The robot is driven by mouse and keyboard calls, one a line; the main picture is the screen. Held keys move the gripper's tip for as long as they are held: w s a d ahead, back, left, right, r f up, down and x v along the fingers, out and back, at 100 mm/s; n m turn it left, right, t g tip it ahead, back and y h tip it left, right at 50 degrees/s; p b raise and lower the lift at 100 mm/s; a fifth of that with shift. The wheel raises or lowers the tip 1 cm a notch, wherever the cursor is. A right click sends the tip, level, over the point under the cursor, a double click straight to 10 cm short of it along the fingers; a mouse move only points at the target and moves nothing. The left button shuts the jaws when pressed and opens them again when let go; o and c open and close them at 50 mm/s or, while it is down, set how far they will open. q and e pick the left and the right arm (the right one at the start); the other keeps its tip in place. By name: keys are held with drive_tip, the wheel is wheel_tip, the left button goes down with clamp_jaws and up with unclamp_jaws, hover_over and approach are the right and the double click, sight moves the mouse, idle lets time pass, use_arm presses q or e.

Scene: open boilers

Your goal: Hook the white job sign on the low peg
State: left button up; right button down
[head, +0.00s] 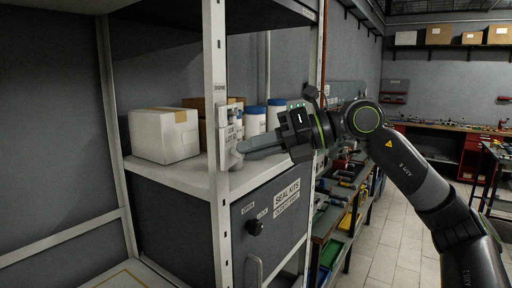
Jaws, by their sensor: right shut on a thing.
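The white job sign (230,138), a small plate with dark lettering, is upright at the front post of the shelf unit, below a small label on the post. My right gripper (240,148) comes in from the right and is shut on the sign's right side. The low peg cannot be made out; the sign and fingers cover that part of the post. I cannot tell whether the sign touches the post or hangs on anything. My left gripper is not in view.
The light shelf post (217,50) stands right behind the sign. A white box (164,135) and blue-lidded white tubs (255,121) stand on the shelf. A dark cabinet (270,225) is below. Tool-filled racks (345,200) stand to the right; the tiled floor beyond is clear.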

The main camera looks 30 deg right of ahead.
drive_tip(key=c, duration=1.2)
unclamp_jaws()
drive_tip(key=b+v, duration=0.9)
drive_tip(key=v, duration=0.8)
drive_tip(key=shift+s+r, duration=0.15)
drive_tip(key=shift+s, duration=0.05)
drive_tip(key=shift+d, duration=0.1)
